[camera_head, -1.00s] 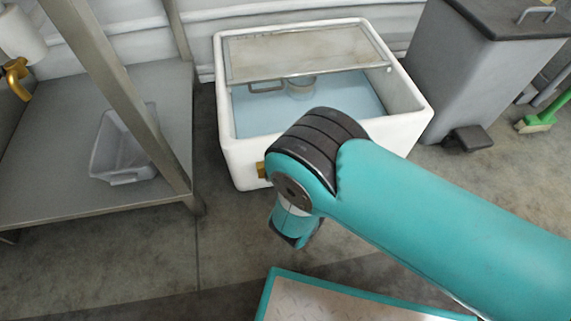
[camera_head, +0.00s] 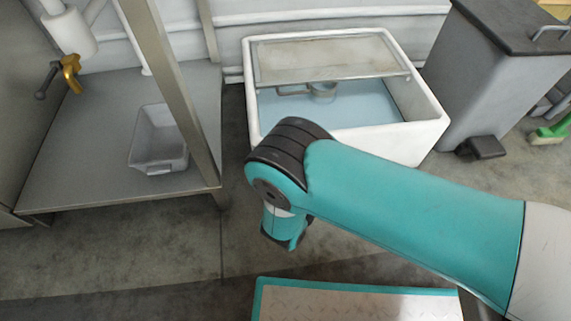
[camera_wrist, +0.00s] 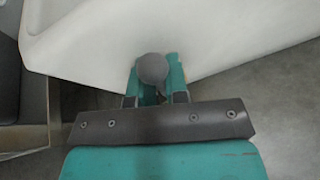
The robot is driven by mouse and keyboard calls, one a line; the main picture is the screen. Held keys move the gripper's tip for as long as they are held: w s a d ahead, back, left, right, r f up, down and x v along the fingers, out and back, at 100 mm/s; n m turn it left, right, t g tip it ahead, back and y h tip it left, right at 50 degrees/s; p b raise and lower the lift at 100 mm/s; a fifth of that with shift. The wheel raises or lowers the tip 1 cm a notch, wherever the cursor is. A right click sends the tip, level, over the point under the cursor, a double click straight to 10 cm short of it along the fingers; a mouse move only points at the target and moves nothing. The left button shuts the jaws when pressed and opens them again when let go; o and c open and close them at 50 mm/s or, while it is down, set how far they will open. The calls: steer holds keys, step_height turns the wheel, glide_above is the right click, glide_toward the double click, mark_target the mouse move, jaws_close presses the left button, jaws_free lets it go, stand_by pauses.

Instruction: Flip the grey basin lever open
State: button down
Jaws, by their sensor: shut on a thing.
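In the wrist view a grey rounded knob (camera_wrist: 152,68), which looks like the end of the grey basin lever, sits between the two teal fingers of my gripper (camera_wrist: 155,76). The fingers are shut on it, close against the outer wall of the white basin (camera_wrist: 200,35). In the head view the white basin (camera_head: 425,133) stands on the floor with bluish liquid inside. My arm covers its front left corner, so the lever and its valve are hidden there. How far the lever is turned cannot be told.
A metal shelf (camera_head: 90,190) with a grey tub (camera_head: 158,155) stands left; a brass valve (camera_head: 71,72) with a dark handle is above it. A grey pedal bin (camera_head: 480,85) stands right of the basin. A mesh lid (camera_head: 330,58) covers the basin's back part.

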steer(key=shift+a, duration=0.1)
stand_by(0.3)
steer(key=c, duration=1.1)
jaws_free()
steer(key=p+v, duration=0.8)
steer(key=v, duration=0.9)
steer(key=shift+s+r, duration=0.1)
